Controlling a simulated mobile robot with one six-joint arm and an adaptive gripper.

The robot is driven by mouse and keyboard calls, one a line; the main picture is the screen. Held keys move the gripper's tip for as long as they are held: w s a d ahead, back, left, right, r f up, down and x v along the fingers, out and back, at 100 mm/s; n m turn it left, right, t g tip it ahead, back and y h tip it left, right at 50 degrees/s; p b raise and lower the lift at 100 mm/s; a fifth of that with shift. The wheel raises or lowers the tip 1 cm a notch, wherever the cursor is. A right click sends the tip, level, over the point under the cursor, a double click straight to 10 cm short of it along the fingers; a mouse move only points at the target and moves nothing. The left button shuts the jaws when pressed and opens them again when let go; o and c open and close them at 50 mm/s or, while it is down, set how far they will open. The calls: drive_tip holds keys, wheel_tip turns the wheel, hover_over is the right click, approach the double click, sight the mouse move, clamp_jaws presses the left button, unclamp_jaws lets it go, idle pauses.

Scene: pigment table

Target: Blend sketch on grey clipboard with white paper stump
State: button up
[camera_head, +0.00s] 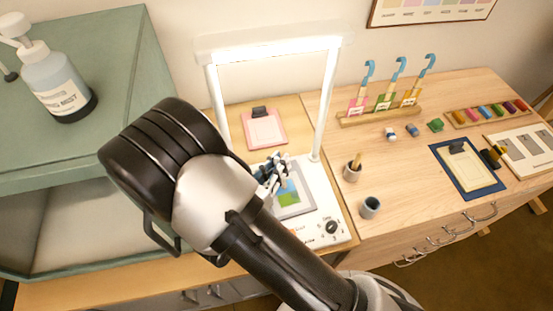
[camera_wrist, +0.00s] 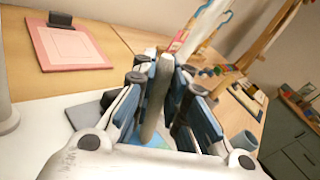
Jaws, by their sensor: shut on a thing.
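The grey clipboard (camera_head: 301,211) lies on the white base of the lamp, with a blue and green sketch (camera_head: 288,193) on it. My gripper (camera_head: 274,178) is over the clipboard's upper left part and hides some of it. In the wrist view my gripper (camera_wrist: 160,100) is shut on a pale greyish stick, the paper stump (camera_wrist: 156,92), held between the blue-padded fingers. A grey corner of the clipboard (camera_wrist: 84,115) and a bit of the sketch show below the fingers. The stump's tip is hidden, so I cannot tell whether it touches the sketch.
A lit white lamp frame (camera_head: 211,95) arches over the clipboard. A pink clipboard (camera_head: 264,130) lies behind. A green cabinet (camera_head: 100,130) is left.

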drive_tip(key=shift+s+d, duration=0.25)
drive_tip(key=shift+s, duration=0.45)
drive_tip(key=shift+s+d, duration=0.25)
drive_tip(key=shift+s, duration=0.4)
drive_tip(key=shift+s+d, duration=0.25)
drive_tip(key=shift+s, duration=0.45)
drive_tip(key=shift+s+d, duration=0.25)
drive_tip(key=shift+s, duration=0.4)
drive_tip(key=shift+w+a, duration=0.5)
drive_tip(key=shift+w, duration=0.85)
drive_tip(key=shift+w+a, duration=0.45)
drive_tip(key=shift+w, duration=0.85)
drive_tip(key=shift+w+a, duration=0.5)
drive_tip(key=shift+w, duration=0.85)
drive_tip(key=shift+c, duration=0.4)
drive_tip(key=shift+s+a+f, duration=0.1)
drive_tip(key=shift+s+a, duration=0.1)
drive_tip(key=shift+a, duration=0.3)
drive_tip(key=shift+s+a, duration=0.2)
drive_tip(key=shift+a, duration=0.25)
drive_tip(key=shift+s+d+p, duration=0.15)
drive_tip(key=shift+s+d, duration=0.35)
drive_tip(key=shift+s, duration=0.8)
drive_tip(key=shift+s+d+p, duration=0.2)
drive_tip(key=shift+s+d, duration=0.3)
drive_tip(key=shift+s, duration=0.85)
drive_tip(key=shift+s+d+p, duration=0.15)
drive_tip(key=shift+s+d, duration=0.35)
drive_tip(key=shift+s, duration=0.8)
drive_tip(key=shift+w, duration=0.1)
